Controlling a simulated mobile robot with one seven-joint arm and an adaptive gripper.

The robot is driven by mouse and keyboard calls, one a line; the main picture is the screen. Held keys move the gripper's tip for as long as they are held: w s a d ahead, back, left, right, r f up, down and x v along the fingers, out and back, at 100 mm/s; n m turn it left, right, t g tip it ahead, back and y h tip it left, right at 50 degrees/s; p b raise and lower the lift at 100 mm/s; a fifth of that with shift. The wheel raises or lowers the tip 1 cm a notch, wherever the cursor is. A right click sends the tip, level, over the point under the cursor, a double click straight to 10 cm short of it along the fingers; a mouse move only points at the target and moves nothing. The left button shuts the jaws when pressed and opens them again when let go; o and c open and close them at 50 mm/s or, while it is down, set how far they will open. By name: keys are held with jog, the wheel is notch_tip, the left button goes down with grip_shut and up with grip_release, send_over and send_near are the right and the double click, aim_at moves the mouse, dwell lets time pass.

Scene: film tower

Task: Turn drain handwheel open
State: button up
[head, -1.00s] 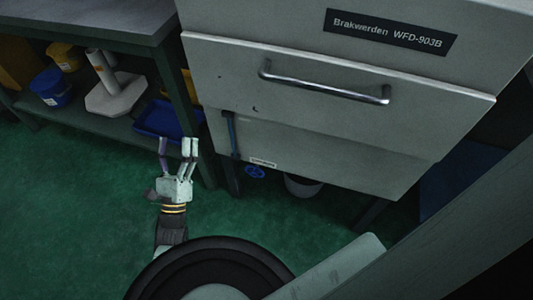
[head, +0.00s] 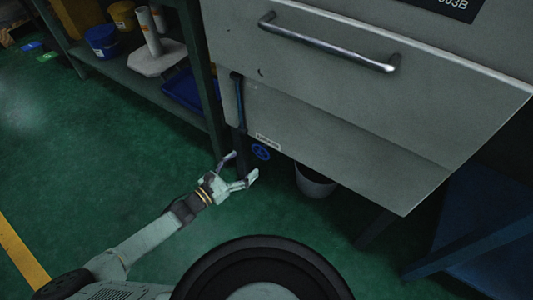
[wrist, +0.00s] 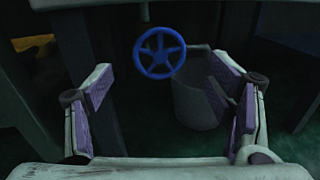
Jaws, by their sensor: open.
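The drain handwheel is a small blue spoked wheel (head: 261,152) low under the front of the grey cabinet. In the wrist view the handwheel (wrist: 159,52) is upright, faces the camera and lies ahead, between and beyond the fingers. My gripper (head: 243,168) is open and empty, low near the floor, just left of and below the wheel in the head view. In the wrist view my gripper's purple-padded fingers (wrist: 162,100) are spread wide, apart from the wheel. The pipe or valve behind the wheel is mostly hidden in shadow.
A grey bucket (head: 315,182) stands on the floor below and right of the wheel; it also shows in the wrist view (wrist: 196,105). A dark table leg (head: 204,70) and blue upright lever (head: 238,100) are to the left. Green floor (head: 110,180) is free at left.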

aim_at(260, 151)
jog(key=b+x, duration=0.2)
jog(key=x, duration=0.6)
jog(key=shift+w+d, duration=0.2)
jog(key=shift+c, duration=0.5)
jog(key=c, duration=0.9)
jog(key=shift+c, duration=0.2)
